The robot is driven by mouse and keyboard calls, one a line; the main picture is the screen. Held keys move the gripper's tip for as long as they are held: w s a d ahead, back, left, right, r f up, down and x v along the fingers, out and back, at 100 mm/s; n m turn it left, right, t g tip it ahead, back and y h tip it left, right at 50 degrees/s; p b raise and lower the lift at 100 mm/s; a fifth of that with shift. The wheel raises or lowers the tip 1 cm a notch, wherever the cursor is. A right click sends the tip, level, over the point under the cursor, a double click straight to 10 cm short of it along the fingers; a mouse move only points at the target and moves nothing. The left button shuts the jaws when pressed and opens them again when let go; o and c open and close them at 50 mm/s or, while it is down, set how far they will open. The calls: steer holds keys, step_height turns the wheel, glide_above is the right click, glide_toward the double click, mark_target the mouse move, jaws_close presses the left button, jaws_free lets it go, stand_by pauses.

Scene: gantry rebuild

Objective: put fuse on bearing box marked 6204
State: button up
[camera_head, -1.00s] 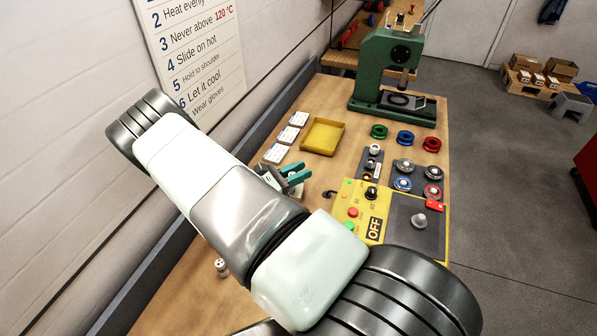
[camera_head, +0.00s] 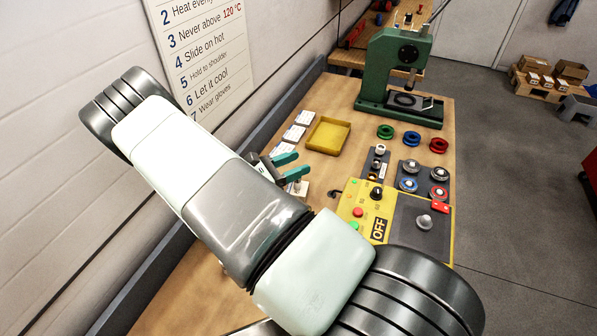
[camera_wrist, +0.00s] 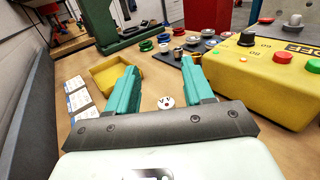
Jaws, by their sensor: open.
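My gripper (camera_head: 300,165) has teal fingers, which are apart and empty over the table, right of the white boxes and in front of the yellow tray. In the wrist view its fingers (camera_wrist: 165,92) frame a small white round piece (camera_wrist: 166,102) with dark marks. It lies on the table and may be the fuse; I cannot be sure. Three white bearing boxes lie in a row at the left: far (camera_head: 304,118), middle (camera_head: 293,133), near (camera_head: 282,150). They also show in the wrist view (camera_wrist: 79,100). Their numbers are too small to read.
A yellow tray (camera_head: 328,118) lies beside the boxes. A yellow control box (camera_head: 362,190) with knobs stands at the right. Small parts and bearings rest on dark mats (camera_head: 410,170). A green press (camera_head: 385,70) stands at the back. The wall is close on the left.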

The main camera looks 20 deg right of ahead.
step_height(320, 180, up, 2)
steer(key=shift+r, duration=0.2)
steer(key=s+a+r+m+g+y, duration=0.1)
steer(key=s+r+m+g+y, duration=0.1)
steer(key=s+r+m+y, duration=0.3)
steer(key=s+r+m+g+y, duration=0.1)
steer(key=s+r+m+y, duration=0.15)
steer(key=r, duration=0.55)
steer(key=s+a+r+m+g+y, duration=0.1)
steer(key=s+r+m+g+y, duration=0.15)
steer(key=r+m, duration=0.3)
steer(key=s+a+r+m+t+y, duration=0.3)
steer(key=s+a+r+t+y, duration=0.1)
steer(key=s+r, duration=0.3)
steer(key=s+a+r+m+t+y, duration=0.3)
steer(key=s+r, duration=0.3)
steer(key=s, duration=0.2)
steer(key=shift+s+a+r+t+y, duration=0.2)
steer(key=shift+a+r+t+y, duration=0.2)
steer(key=shift+a+t, duration=0.3)
